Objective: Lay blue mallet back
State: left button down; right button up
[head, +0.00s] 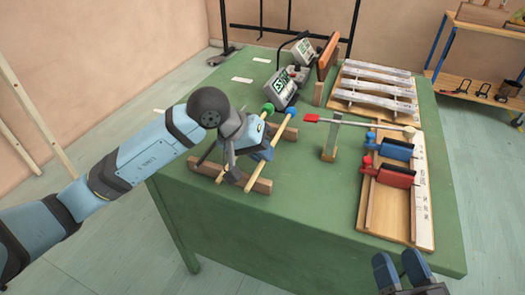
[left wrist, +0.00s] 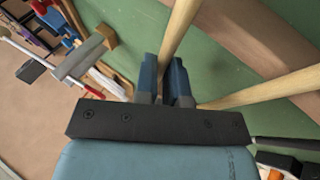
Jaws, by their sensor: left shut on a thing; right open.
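The blue mallet has a blue ball head (head: 290,113) and a pale wooden handle (left wrist: 178,32). Next to it is a green-headed mallet (head: 268,108), whose handle (left wrist: 265,88) shows at the right in the left wrist view. Two wooden bars, a far one (head: 289,134) and a near one (head: 262,187), lie under the mallets. My left gripper (head: 247,160) is shut on the blue mallet's handle; its fingers (left wrist: 163,78) close around it. I cannot tell whether the handle touches the bars. My right gripper (head: 398,258) is open and empty at the table's near right edge.
The green table's (head: 290,215) near middle is clear.

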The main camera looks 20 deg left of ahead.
pick_arm(q)
jog(key=shift+f+b, duration=0.3)
jog(key=shift+b, duration=0.3)
pick_arm(e)
jog(key=shift+f, duration=0.7)
pick_arm(q)
jog(key=c, duration=1.1)
grip_release()
jog(key=shift+a+r, duration=0.1)
jog(key=shift+r, duration=0.15)
jog(key=shift+p+v, duration=1.5)
jog(key=shift+v, duration=5.2)
pick_arm(e)
jog(key=shift+s+d+r+t, duration=0.1)
jog(key=shift+r+t, duration=0.05)
jog(key=shift+r, duration=0.75)
jog(key=shift+d+r+t, duration=0.1)
jog(key=shift+r+t, duration=0.05)
jog(key=shift+r, duration=0.7)
